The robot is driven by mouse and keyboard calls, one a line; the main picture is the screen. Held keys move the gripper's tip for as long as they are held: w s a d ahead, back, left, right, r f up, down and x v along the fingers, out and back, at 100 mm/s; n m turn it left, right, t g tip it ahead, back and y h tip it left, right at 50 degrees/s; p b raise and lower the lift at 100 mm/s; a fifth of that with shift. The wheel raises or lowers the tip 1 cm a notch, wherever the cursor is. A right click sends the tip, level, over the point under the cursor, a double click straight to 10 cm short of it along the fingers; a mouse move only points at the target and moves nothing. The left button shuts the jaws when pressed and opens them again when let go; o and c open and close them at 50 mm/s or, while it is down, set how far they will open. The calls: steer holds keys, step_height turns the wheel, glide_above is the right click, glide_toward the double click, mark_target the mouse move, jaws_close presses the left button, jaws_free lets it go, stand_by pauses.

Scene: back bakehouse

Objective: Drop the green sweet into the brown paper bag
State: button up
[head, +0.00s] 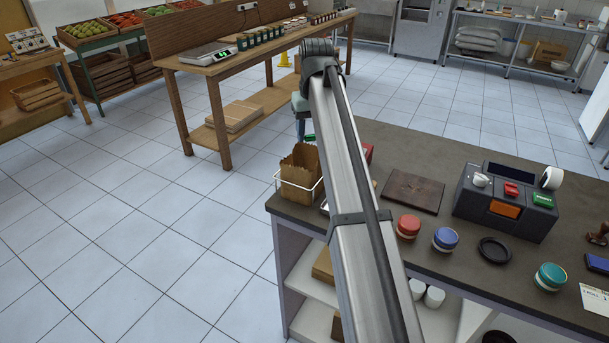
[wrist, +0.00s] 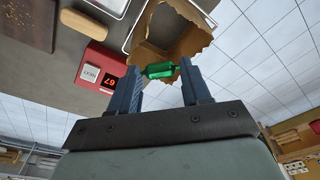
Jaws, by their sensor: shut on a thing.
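The green sweet (wrist: 160,70) is between the fingertips of my gripper (wrist: 161,76) in the wrist view, and the jaws are shut on it. In the head view a small bit of green, the sweet (head: 310,137), shows just above the paper bag, and my arm hides most of the gripper. The brown paper bag (head: 300,168) stands open, with a jagged top edge, in a white wire holder (head: 299,192) at the counter's left end. In the wrist view the bag's mouth (wrist: 199,42) lies beyond the sweet, which overlaps its near rim.
A red ticket box (wrist: 98,66) reading 67 is close beside my gripper. A dark board (head: 413,191), red jar (head: 408,226), blue jar (head: 445,239) and black till (head: 507,200) stand on the counter (head: 462,160) to the right. Open floor lies left of the counter.

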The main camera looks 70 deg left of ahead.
mark_target(307, 142)
steer(key=shift+s+a, duration=0.2)
steer(key=shift+s, duration=0.3)
steer(key=shift+f, duration=2.9)
steer(key=o, duration=1.1)
steer(key=shift+r, duration=0.1)
steer(key=r, duration=0.4)
steer(key=d+r, duration=0.1)
steer(key=r, duration=0.4)
steer(key=d+r, duration=0.1)
steer(key=r, duration=0.3)
steer(key=shift+r, duration=0.25)
